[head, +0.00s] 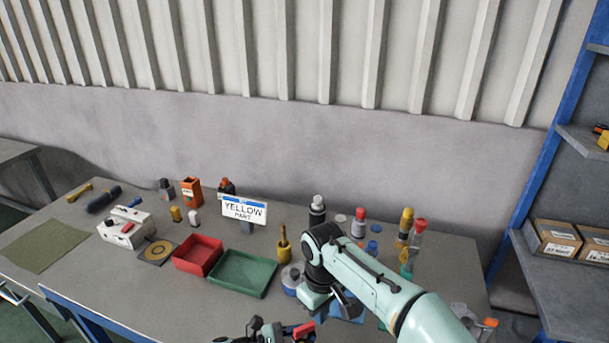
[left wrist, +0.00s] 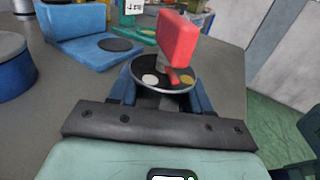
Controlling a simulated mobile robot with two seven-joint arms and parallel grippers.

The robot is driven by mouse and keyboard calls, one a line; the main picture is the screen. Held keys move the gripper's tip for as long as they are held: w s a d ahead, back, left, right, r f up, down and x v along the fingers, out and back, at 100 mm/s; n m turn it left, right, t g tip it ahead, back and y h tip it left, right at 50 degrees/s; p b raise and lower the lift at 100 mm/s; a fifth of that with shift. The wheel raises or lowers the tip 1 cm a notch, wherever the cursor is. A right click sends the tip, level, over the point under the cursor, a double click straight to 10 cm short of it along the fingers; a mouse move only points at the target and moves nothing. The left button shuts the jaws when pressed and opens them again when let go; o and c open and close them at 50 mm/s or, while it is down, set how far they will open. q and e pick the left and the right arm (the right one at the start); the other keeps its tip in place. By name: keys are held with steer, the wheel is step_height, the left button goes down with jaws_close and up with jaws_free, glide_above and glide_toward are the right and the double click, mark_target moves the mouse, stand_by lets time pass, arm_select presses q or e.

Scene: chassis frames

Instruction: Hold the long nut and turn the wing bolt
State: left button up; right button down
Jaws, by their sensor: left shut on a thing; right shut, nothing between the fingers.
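My left gripper (left wrist: 160,95) is shut on a part under a dark round disc (left wrist: 150,80) with a pale spot and a yellow spot. A red flat-sided wing piece (left wrist: 178,40), apparently the wing bolt, stands tilted above the disc. The long nut is not clearly visible; the disc and fingers hide what is gripped. In the head view the red piece (head: 304,328) shows at the bottom edge, beside my partly cropped left gripper. My right gripper (head: 348,306) is shut and empty, above and to the right of the red piece, apart from it.
A sign reading "YELLOW PART" (head: 244,211) stands at the table's back. A red tray (head: 198,255) and green tray (head: 243,273) lie left of my right arm. A blue bracket (left wrist: 92,45) and blue-sided cylinder (left wrist: 12,78) stand nearby. Several bottles stand behind my right arm.

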arm_select(q)
steer(key=o, duration=1.3)
steer(key=shift+o, duration=0.2)
